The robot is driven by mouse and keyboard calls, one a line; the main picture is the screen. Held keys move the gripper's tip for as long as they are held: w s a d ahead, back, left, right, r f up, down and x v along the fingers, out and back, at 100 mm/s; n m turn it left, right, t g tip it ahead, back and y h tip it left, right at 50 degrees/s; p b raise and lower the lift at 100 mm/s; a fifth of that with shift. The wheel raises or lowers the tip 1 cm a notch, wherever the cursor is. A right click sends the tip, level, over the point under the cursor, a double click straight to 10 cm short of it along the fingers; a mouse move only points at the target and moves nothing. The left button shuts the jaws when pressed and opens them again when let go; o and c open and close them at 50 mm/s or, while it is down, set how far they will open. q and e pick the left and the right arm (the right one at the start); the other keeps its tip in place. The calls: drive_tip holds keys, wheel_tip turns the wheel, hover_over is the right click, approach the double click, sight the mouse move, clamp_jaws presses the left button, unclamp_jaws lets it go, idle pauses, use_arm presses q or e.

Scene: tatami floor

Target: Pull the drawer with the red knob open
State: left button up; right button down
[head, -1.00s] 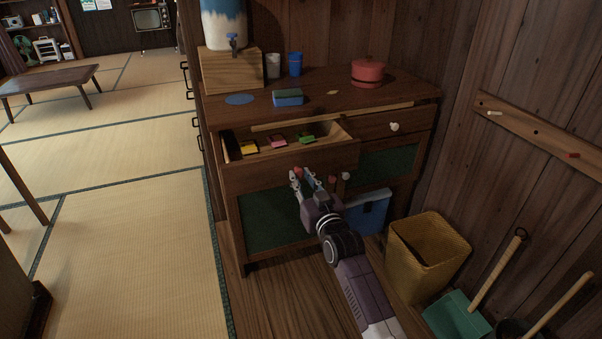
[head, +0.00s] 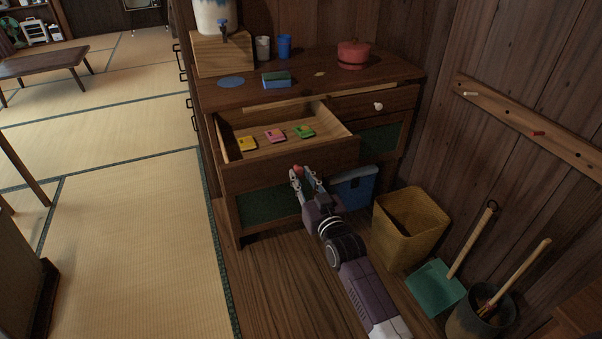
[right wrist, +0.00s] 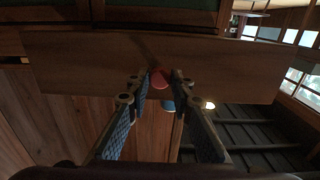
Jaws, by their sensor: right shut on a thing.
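The left drawer (head: 240,175) of the wooden cabinet stands well out from the cabinet front. Several small packets, yellow, pink and green, lie inside it. Its red knob (head: 298,169) is on the drawer front and also shows in the right wrist view (right wrist: 159,79). My right gripper (head: 304,172) is shut on the red knob, with a fingertip on each side of it; the right wrist view shows the gripper (right wrist: 160,82) too. My left gripper is not in view.
A second drawer with a white knob (head: 378,106) is shut at the right. A blue box (head: 354,188) stands below. A yellow bin (head: 411,232), a green dustpan (head: 436,287) and a bucket (head: 480,315) stand to the right. The tatami (head: 130,250) at left is clear.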

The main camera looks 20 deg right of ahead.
idle(0.4)
drive_tip(key=c, duration=1.7)
unclamp_jaws()
drive_tip(key=shift+s, duration=0.2)
drive_tip(key=s, duration=1.1)
drive_tip(key=shift+s+d, duration=0.2)
drive_tip(key=shift+s, duration=0.2)
drive_tip(key=shift+f, duration=0.1)
